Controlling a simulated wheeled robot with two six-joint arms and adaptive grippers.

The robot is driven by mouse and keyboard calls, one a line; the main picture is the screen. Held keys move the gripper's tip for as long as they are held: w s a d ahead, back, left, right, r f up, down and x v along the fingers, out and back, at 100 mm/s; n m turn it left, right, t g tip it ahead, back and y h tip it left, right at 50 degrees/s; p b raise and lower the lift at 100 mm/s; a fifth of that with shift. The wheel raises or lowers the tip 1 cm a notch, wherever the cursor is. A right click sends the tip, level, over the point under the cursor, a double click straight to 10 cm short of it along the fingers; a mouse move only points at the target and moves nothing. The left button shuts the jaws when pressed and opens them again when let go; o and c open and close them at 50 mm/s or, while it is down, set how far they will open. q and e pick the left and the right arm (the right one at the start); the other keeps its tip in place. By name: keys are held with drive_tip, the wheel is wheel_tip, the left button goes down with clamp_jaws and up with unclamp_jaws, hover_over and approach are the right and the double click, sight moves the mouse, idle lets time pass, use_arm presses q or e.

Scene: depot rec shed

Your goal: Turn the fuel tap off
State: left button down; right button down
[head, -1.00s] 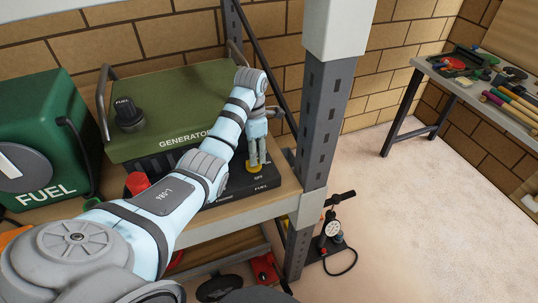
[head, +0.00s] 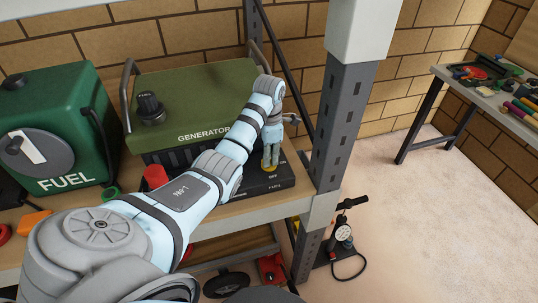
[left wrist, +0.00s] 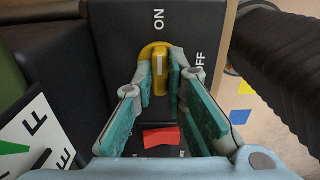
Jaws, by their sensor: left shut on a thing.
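The fuel tap (left wrist: 158,66) is a yellow knob on the generator's dark front panel, with ON printed above it and OFF to its right in the left wrist view. Its grip stands upright there, in line with ON. My left gripper (left wrist: 158,84) is shut on the tap, one finger on each side of the grip. In the head view my left gripper (head: 270,151) reaches down to the yellow tap base (head: 269,168) at the right end of the green generator (head: 205,95). My arm hides part of the panel. My right gripper is out of view.
A red rocker switch (left wrist: 161,138) lies below the tap in the wrist view. A green fuel can (head: 60,130) stands left of the generator. The shelf's grey post (head: 345,120) rises close to the gripper's right. A workbench (head: 490,90) stands at far right.

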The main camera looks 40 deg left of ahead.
use_arm(q)
drive_tip(key=shift+r, duration=0.1)
drive_tip(key=m, duration=0.4)
drive_tip(key=shift+w+a+r, duration=0.1)
drive_tip(key=m, duration=0.9)
drive_tip(key=shift+m, duration=2.5)
drive_tip(key=c, duration=1.6)
unclamp_jaws()
